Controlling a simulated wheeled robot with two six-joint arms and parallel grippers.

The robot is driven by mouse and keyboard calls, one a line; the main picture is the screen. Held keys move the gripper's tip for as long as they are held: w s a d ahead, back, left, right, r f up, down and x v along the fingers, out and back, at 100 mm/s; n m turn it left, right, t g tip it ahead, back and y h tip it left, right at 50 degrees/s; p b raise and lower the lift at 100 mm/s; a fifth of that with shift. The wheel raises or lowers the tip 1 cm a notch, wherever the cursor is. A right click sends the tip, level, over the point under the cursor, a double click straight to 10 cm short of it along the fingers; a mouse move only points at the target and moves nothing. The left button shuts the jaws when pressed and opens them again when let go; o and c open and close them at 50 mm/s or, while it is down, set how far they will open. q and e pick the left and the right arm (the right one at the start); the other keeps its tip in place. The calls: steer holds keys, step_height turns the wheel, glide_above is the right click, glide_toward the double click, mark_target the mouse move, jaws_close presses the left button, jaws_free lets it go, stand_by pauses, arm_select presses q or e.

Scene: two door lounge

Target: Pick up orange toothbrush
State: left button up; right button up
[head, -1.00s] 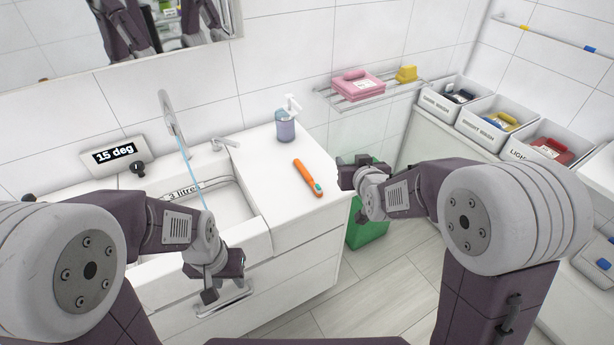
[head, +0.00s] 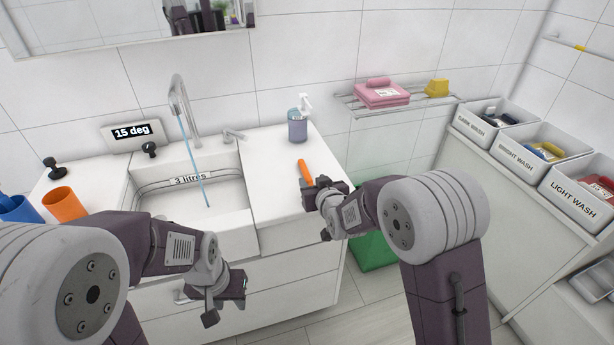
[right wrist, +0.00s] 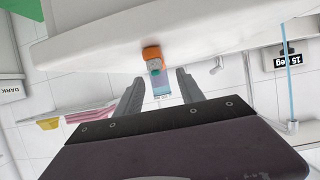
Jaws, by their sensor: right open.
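The orange toothbrush (head: 304,170) lies on the white counter right of the sink. Its near end is hidden behind my right gripper (head: 316,190) in the head view.
A soap dispenser (head: 298,126) stands behind the toothbrush. Water runs from the tap (head: 180,100) into the sink (head: 150,205). An orange cup (head: 64,204) stands left. A green bin (head: 374,252) is below right of the counter. The counter around the toothbrush is clear.

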mark_target(308, 176)
steer(key=shift+w+a+f, duration=0.25)
steer(key=shift+w, duration=0.15)
steer(key=x, duration=0.5)
steer(key=shift+d, duration=0.15)
steer(key=shift+s, duration=0.1)
steer(key=c, duration=0.3)
jaws_close()
